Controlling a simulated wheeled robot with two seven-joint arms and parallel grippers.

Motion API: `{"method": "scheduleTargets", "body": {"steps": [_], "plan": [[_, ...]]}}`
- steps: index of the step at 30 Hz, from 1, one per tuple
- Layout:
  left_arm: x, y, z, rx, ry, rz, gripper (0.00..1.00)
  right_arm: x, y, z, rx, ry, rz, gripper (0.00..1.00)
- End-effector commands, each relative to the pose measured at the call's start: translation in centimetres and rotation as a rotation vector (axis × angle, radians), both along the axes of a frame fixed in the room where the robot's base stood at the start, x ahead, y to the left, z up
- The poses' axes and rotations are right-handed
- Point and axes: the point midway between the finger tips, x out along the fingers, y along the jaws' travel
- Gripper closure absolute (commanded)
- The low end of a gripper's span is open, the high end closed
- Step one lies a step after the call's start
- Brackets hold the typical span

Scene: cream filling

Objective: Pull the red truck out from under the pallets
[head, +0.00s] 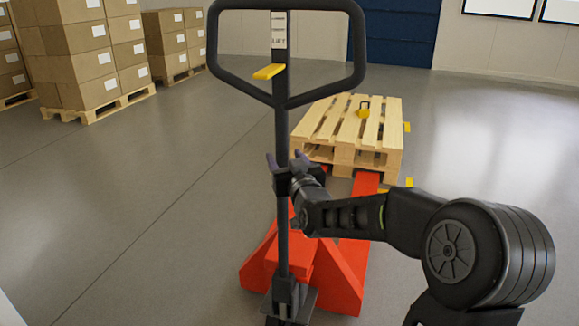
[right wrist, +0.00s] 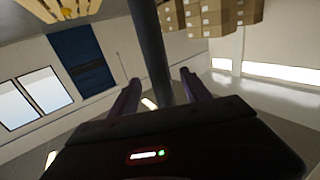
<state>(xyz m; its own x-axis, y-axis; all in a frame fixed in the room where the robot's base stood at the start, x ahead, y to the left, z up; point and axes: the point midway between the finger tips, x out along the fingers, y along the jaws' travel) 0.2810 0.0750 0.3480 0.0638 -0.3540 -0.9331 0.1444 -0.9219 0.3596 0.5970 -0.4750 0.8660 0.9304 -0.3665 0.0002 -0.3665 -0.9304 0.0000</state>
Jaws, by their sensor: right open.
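The red truck (head: 345,275) is a pallet truck standing in the middle of the head view. Its black shaft rises to a looped handle (head: 360,45) with a yellow lever (head: 268,72). Its red forks (head: 366,185) run back under the stacked wooden pallets (head: 330,125); the fork ends are hidden. My right gripper (head: 284,160) is at the middle of the shaft. In the right wrist view, the open fingers of my right gripper (right wrist: 159,78) lie either side of the dark shaft (right wrist: 150,45). Whether they touch it is unclear. My left gripper is not in view.
A small yellow object with a dark loop (head: 363,112) sits on the pallets. Yellow floor marks (head: 409,183) lie beside them. Boxes on pallets (head: 85,60) stand at the back left. A blue door (head: 393,30) is behind. The floor left and right is clear.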

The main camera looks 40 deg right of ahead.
Motion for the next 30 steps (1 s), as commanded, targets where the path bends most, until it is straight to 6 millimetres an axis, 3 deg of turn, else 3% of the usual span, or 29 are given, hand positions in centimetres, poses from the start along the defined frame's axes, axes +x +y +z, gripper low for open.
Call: {"method": "scheduleTargets", "body": {"steps": [7,17,30], "plan": [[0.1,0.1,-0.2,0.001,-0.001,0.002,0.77,2.8,-1.1,-0.1,-0.001,0.001,0.0,0.44],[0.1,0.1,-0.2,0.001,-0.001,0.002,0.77,3.2,-1.3,0.0,0.0,0.001,0.0,0.44],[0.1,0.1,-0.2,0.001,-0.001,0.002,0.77,3.2,-1.2,0.0,0.0,0.0,0.0,0.79]]}}
